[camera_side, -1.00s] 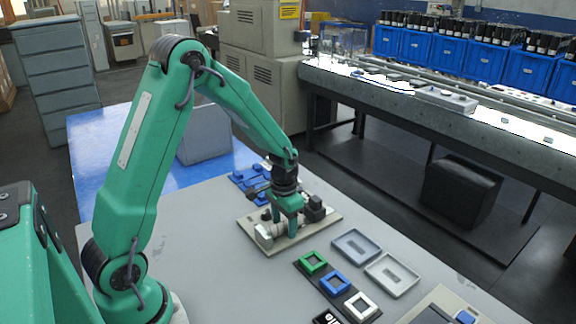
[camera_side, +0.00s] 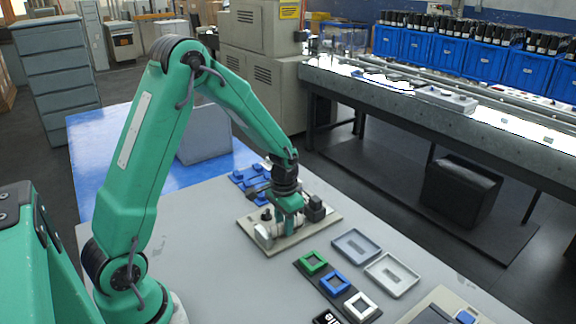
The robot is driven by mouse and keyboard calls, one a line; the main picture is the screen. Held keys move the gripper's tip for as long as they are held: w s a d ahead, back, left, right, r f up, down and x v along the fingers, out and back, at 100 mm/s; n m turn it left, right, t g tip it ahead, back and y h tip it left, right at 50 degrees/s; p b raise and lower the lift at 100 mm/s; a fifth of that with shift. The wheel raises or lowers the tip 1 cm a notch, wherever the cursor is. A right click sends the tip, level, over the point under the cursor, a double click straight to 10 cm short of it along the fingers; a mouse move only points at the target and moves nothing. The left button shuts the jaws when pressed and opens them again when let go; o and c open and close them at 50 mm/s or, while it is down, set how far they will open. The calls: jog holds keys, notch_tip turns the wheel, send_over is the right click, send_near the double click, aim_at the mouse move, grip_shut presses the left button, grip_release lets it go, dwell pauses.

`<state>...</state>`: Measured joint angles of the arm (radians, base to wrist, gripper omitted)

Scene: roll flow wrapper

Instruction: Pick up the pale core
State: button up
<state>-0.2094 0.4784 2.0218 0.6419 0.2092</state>
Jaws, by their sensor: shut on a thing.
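My gripper (camera_side: 287,224) is low over a beige plate (camera_side: 268,251) that carries a small fixture. Its fingers are shut on a pale piece, the pale core (camera_side: 271,231), among the fixture's parts. The fingers and nearby dark parts hide much of the core, and I cannot tell whether it still touches the plate.
A dark block (camera_side: 315,208) stands close on the right of my gripper. Blue parts (camera_side: 250,178) lie behind. The table's left front is clear.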

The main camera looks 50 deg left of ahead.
jog(key=shift+r, duration=0.15)
notch_tip(320, 180, up, 10)
dwell(0.6)
dwell(0.5)
jog(key=w+a+f, duration=0.1)
jog(key=w+a, duration=0.2)
jog(key=a, duration=0.9)
jog(key=w+a+f, duration=0.1)
jog(key=w+a, duration=0.3)
jog(key=a, duration=0.9)
jog(key=shift+w+a+f, duration=0.15)
jog(key=shift+w+a, duration=0.1)
jog(key=shift+a, duration=0.05)
jog(key=shift+f, duration=0.15)
jog(key=shift+f, duration=3.65)
